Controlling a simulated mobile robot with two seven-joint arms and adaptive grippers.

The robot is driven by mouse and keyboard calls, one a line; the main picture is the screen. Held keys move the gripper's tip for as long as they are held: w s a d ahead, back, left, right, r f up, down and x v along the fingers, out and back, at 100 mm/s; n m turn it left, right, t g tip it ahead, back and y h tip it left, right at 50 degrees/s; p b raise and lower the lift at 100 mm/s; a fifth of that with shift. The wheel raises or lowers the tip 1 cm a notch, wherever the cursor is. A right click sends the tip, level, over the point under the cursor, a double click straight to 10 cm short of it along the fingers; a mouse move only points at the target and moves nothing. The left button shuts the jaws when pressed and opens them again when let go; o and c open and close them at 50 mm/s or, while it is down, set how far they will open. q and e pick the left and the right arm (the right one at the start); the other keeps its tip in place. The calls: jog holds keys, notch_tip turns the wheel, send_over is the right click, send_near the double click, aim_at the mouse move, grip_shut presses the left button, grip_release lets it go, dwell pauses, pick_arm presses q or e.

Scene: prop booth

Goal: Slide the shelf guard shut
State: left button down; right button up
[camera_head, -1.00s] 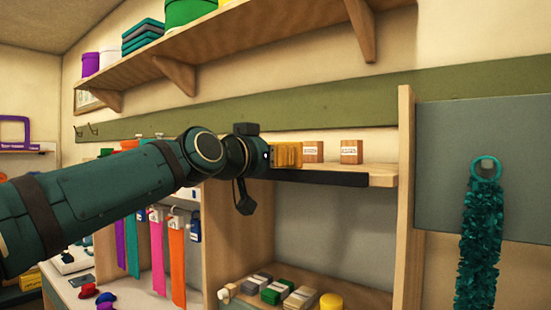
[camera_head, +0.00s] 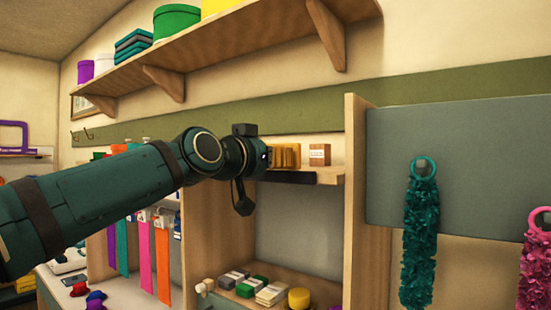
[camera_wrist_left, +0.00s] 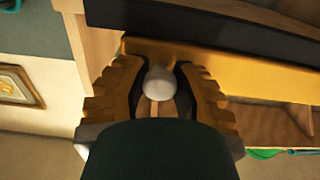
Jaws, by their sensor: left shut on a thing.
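My left gripper (camera_head: 288,157) is at the upper shelf (camera_head: 328,175) of the wooden unit, its ridged yellow-brown fingers in front of the shelf. In the left wrist view the gripper (camera_wrist_left: 158,85) is shut around a pale round knob (camera_wrist_left: 158,83). The knob stands at a yellow strip (camera_wrist_left: 235,75), which looks like the shelf guard. A dark bar (camera_wrist_left: 220,25) runs alongside it. In the head view a dark bar (camera_head: 292,177) lies along the shelf front, and my wrist hides the strip's left part. My right gripper is not in view.
A small labelled box (camera_head: 319,155) stands on the shelf, right of the fingers. A wooden upright (camera_head: 355,210) closes the shelf on the right. Below are folded bundles (camera_head: 252,286) and a yellow tub (camera_head: 299,298). A teal garland (camera_head: 419,240) hangs at right.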

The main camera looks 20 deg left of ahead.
pick_arm(q)
jog(key=shift+d+f, duration=0.15)
jog(key=c, duration=0.7)
grip_release()
jog(key=shift+s+d, duration=0.1)
jog(key=shift+d, duration=0.05)
jog(key=shift+a, duration=0.2)
jog(key=v, duration=1.2)
jog(key=shift+d, duration=0.1)
